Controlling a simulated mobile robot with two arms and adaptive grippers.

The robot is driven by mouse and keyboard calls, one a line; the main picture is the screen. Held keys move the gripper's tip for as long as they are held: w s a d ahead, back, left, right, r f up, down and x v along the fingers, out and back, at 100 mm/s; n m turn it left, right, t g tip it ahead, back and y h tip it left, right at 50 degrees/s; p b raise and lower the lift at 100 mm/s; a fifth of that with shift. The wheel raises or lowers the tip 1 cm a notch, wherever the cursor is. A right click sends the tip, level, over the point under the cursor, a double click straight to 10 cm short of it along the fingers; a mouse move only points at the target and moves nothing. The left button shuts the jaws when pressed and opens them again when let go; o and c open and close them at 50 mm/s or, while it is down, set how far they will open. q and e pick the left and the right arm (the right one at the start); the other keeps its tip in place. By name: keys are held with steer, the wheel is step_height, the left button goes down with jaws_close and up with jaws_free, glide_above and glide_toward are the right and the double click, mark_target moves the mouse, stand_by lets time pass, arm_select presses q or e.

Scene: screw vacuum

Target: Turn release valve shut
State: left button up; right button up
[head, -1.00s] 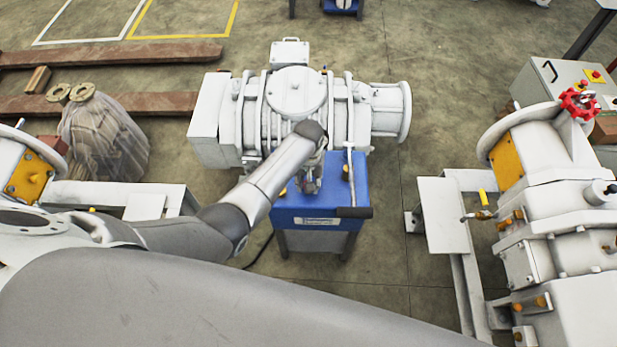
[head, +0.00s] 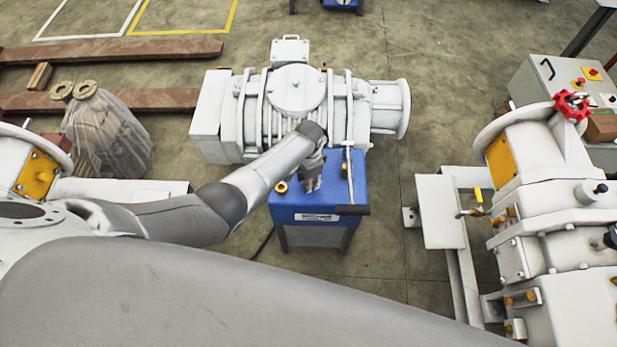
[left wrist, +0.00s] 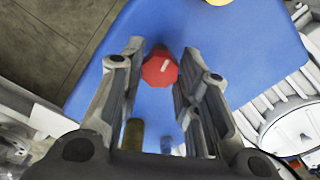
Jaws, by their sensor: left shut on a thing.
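The release valve shows as a red faceted knob (left wrist: 160,70) with a pale mark, on the blue lift table (left wrist: 225,45) in the left wrist view. My left gripper (left wrist: 161,52) has one finger on each side of the knob and is shut on it. In the head view my left gripper (head: 312,175) points down at the top of the blue lift table (head: 335,190), and it hides the knob there. My right gripper is not in view.
A lever handle (head: 349,180) stands just right of my gripper. A yellow-brass cap (head: 281,187) is to its left. A large white pump (head: 295,95) lies behind. White machinery (head: 560,190) fills the right; open floor (head: 385,240) lies between.

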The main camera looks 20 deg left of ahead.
arm_select(q)
steer(key=shift+m, duration=1.3)
steer(key=o, duration=1)
steer(key=shift+r, duration=0.1)
step_height(320, 180, up, 12)
